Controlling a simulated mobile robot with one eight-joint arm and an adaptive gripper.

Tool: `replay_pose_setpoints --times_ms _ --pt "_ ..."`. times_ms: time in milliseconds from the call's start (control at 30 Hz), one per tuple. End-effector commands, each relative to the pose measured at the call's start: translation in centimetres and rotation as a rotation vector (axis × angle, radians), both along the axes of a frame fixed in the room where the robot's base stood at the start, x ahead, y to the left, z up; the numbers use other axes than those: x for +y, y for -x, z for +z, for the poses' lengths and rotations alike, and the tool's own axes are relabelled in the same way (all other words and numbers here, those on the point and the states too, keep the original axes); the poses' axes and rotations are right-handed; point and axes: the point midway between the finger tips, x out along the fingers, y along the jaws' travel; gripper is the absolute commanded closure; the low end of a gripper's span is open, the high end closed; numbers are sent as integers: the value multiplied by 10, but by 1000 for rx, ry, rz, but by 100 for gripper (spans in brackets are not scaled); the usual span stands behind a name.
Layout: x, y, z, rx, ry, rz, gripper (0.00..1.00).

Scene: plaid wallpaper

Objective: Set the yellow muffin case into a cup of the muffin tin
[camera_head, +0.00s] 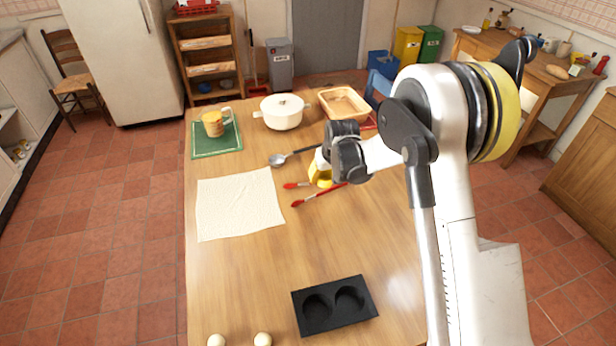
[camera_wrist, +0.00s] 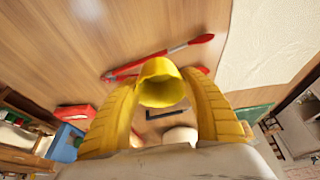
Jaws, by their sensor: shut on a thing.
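The yellow muffin case (camera_head: 321,180) is held over the middle of the table in the head view. In the wrist view the case (camera_wrist: 161,84) sits between my two yellow fingers with its open mouth facing the camera. My gripper (camera_wrist: 161,92) is shut on it. In the head view my gripper (camera_head: 325,168) is partly hidden by my own wrist. The black muffin tin (camera_head: 344,322) has two cups, both empty, and lies at the near side of the table, well apart from the case.
Red-tipped tongs (camera_head: 318,195) lie beneath the case, a ladle (camera_head: 280,159) behind. A cloth-like pale sheet (camera_head: 240,203) is at left. A white pot (camera_head: 282,113), a basket (camera_head: 343,103) and a mug (camera_head: 213,124) stand farther back. Two pale balls (camera_head: 262,339) lie left of the tin.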

Motion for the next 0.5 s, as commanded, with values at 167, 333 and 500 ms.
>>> replay_pose_setpoints --times_ms 167,333,500 --pt "-17 6 11 0 1 0 70" --pt "-26 14 15 0 1 -9 70" --pt "-54 58 30 1 1 -72 70"
